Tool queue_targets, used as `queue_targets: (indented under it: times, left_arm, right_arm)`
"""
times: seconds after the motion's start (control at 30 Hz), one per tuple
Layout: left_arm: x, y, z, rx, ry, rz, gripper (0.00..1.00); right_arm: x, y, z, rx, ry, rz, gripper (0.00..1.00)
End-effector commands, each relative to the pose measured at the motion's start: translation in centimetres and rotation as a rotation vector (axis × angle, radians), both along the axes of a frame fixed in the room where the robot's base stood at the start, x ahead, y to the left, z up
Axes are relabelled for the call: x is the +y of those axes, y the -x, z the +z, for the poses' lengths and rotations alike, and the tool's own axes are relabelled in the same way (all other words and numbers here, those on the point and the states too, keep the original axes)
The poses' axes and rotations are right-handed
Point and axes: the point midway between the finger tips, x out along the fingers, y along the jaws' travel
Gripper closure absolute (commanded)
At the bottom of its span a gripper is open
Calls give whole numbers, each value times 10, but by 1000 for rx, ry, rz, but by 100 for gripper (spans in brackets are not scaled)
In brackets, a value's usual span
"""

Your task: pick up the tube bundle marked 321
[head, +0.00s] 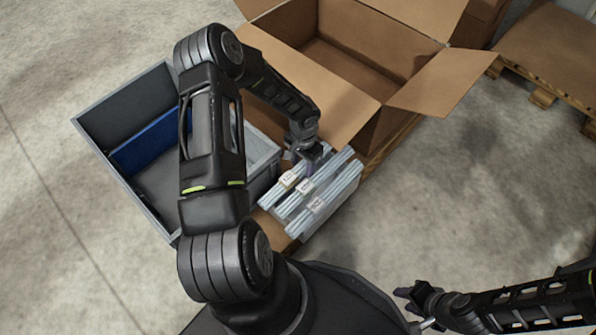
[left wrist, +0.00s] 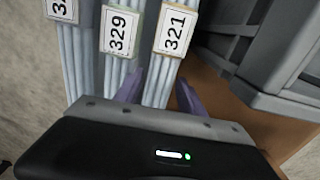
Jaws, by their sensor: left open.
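The tube bundle marked 321 (left wrist: 157,92) is pale blue, with a white label in a tan frame. In the head view it is the bundle (head: 272,197) nearest the grey bin. My left gripper (left wrist: 160,92) is open, its purple fingers on either side of this bundle; contact cannot be told. In the head view the left gripper (head: 309,163) is over the far part of the bundles and partly hides them. The bundle marked 329 (left wrist: 115,75) lies beside it. My right gripper (head: 407,309) is open and empty at the lower right.
A third bundle (head: 327,205) lies on the far side of 329, its label cut off in the wrist view. A grey bin (head: 152,217) with a blue divider (head: 150,143) stands to the left. An open cardboard box (head: 375,52) stands behind. Bare floor lies to the right.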

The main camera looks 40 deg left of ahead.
Motion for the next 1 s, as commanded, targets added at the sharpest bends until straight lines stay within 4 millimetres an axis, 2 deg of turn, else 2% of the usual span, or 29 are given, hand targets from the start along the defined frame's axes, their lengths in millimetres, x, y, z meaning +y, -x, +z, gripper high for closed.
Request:
queue_targets:
  times: [0.07,0.6,1.0]
  left_arm:
    - [0,0,0,0,0,0,56]
    - [0,0,0,0,0,0,100]
    - [0,0,1,0,0,0,100]
  right_arm:
    - [0,0,0,0,0,0,64]
    - [0,0,0,0,0,0,64]
    - [0,0,1,1,0,0,64]
